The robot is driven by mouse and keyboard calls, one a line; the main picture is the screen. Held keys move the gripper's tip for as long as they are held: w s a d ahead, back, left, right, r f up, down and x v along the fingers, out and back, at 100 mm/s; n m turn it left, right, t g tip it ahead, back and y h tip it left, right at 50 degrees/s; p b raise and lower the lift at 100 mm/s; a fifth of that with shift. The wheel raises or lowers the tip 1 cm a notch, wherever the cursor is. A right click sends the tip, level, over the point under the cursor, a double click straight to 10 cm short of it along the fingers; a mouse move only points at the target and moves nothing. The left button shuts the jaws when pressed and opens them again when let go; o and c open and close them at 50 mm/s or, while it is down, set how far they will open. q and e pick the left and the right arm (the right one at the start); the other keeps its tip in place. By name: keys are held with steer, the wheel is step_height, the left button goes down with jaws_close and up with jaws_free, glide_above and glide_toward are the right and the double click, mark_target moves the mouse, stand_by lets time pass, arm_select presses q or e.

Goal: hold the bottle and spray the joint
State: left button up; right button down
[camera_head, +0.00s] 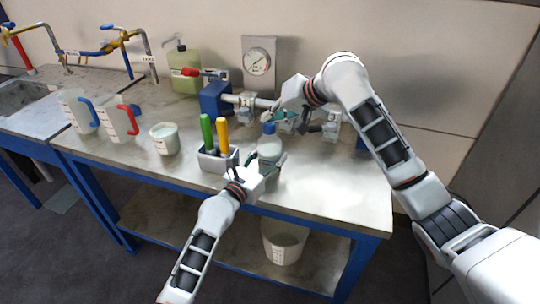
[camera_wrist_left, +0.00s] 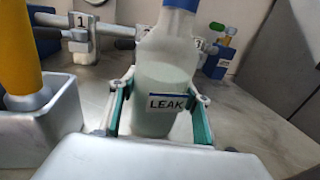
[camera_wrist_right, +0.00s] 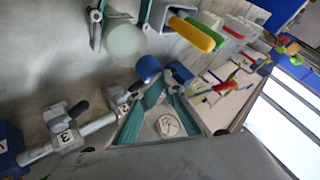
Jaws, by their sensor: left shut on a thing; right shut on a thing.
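A pale translucent bottle (camera_head: 270,150) labelled LEAK stands upright at the bench's front; it also shows in the left wrist view (camera_wrist_left: 165,75). My left gripper (camera_head: 266,158) is shut around its lower body. I cannot tell whether its base touches the bench. My right gripper (camera_head: 272,119) is at the bottle's blue top (camera_head: 269,128), shut on it; the top lies between its fingertips in the right wrist view (camera_wrist_right: 148,68). Behind runs a pipe with numbered joints: joint 1 (camera_wrist_left: 82,22) and joint 3 (camera_wrist_right: 68,137). The bottle partly hides the pipe in the left wrist view.
A grey holder (camera_head: 217,160) with green and yellow handles stands close left of the bottle. Two jugs (camera_head: 120,122) and a white tub (camera_head: 164,138) are farther left. A gauge (camera_head: 258,62) is behind. The front right bench (camera_head: 340,190) is clear.

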mark_target(273, 124)
steer(key=shift+s+d+f, duration=0.15)
steer(key=shift+f, duration=0.5)
steer(key=shift+s+d+f, duration=0.1)
steer(key=shift+s+f, duration=0.05)
steer(key=shift+f, duration=0.5)
steer(key=shift+r, duration=0.1)
step_height(273, 124, up, 2)
steer(key=shift+w+d+r, duration=0.1)
steer(key=shift+w, duration=0.05)
step_height(273, 124, up, 4)
steer(key=shift+a+r, duration=0.2)
stand_by(0.6)
stand_by(0.5)
